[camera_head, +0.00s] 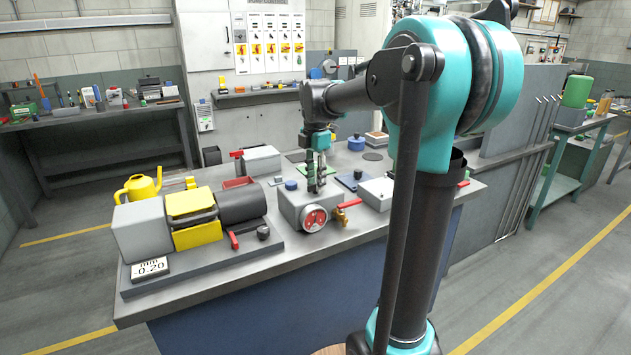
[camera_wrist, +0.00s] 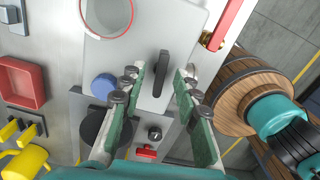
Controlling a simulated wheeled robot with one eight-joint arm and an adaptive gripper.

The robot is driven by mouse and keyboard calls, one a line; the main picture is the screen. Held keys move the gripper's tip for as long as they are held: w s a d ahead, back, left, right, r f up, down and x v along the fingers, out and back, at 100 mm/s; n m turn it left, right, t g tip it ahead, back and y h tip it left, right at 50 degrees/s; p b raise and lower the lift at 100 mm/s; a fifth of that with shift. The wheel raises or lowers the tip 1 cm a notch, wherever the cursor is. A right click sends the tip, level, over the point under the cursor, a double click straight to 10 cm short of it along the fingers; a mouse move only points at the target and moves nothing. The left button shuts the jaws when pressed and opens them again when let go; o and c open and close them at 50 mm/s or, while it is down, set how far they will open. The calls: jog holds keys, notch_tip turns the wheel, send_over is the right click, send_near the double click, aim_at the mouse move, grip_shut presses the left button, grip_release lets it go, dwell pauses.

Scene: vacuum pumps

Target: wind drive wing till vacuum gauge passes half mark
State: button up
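A pale grey box (camera_head: 292,205) stands at the middle of the bench, with a round red-and-white face (camera_head: 314,218) on its front. I cannot read a needle on it. A dark upright wing-like piece (camera_wrist: 160,73) stands on a pale top plate in the wrist view. My gripper (camera_wrist: 160,85) is open, with green-padded fingers on either side of this piece and gaps visible on both sides. In the head view my gripper (camera_head: 316,172) is just above the box, pointing down, and hides part of its top. A red-rimmed ring (camera_wrist: 107,14) shows at the wrist view's top.
A red-handled brass valve (camera_head: 347,206) sits right of the round face. A red tray (camera_wrist: 20,82) and blue knob (camera_wrist: 104,86) are nearby. The bench's front right is clear.

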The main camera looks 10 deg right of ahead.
jog(key=shift+r, duration=0.85)
jog(key=shift+r, duration=0.1)
jog(key=shift+r, duration=2.9)
